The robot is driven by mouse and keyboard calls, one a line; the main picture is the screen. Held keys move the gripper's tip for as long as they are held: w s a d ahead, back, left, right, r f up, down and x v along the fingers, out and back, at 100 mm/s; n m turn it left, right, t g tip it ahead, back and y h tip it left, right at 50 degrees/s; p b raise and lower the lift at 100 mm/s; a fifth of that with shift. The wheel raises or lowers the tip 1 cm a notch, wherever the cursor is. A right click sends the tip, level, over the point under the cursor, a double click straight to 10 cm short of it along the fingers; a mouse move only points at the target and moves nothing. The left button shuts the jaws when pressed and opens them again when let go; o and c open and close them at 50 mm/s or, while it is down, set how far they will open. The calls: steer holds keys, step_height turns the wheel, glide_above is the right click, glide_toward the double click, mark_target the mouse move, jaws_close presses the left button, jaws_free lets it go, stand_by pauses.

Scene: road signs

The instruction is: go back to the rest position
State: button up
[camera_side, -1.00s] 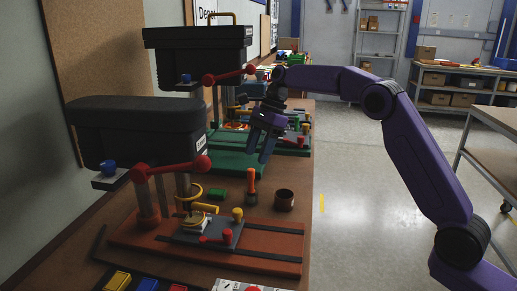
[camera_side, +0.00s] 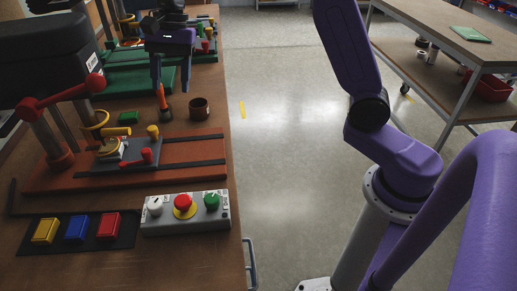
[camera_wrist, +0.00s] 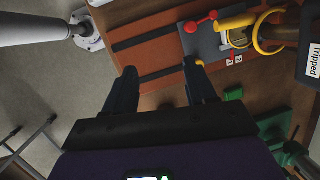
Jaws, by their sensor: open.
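My gripper (camera_side: 171,88) hangs above the wooden bench with its two fingers apart and pointing down. In the side view it appears just above and behind the orange-handled tool (camera_side: 162,97) and the dark brown cup (camera_side: 200,108). In the wrist view the two dark fingers (camera_wrist: 160,75) are spread with nothing between them, and the orange base plate (camera_wrist: 155,48) shows beyond them. I cannot tell its exact height above the bench.
A black press (camera_side: 48,55) with red levers stands at the left. A button box (camera_side: 186,213) and a tray of coloured blocks (camera_side: 118,243) lie at the bench front. A small green block (camera_side: 129,118) lies behind the orange plate. Open floor (camera_side: 285,150) is to the right.

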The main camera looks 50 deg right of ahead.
steer(key=s+d+f+n+h, duration=0.1)
steer(key=s+d+f+n, duration=0.1)
steer(key=s+n, duration=0.5)
steer(key=s+d+f+n+h, duration=0.1)
steer(key=s+d+f+n, duration=0.2)
steer(key=s, duration=1.2)
steer(key=s+d+f+n, duration=0.3)
steer(key=s+d+n, duration=0.3)
steer(key=s+n, duration=0.5)
steer(key=shift+s+n+t+h, duration=0.3)
steer(key=shift+n+t+h, duration=0.1)
steer(key=shift+n, duration=0.6)
steer(key=shift+d, duration=0.1)
stand_by(0.4)
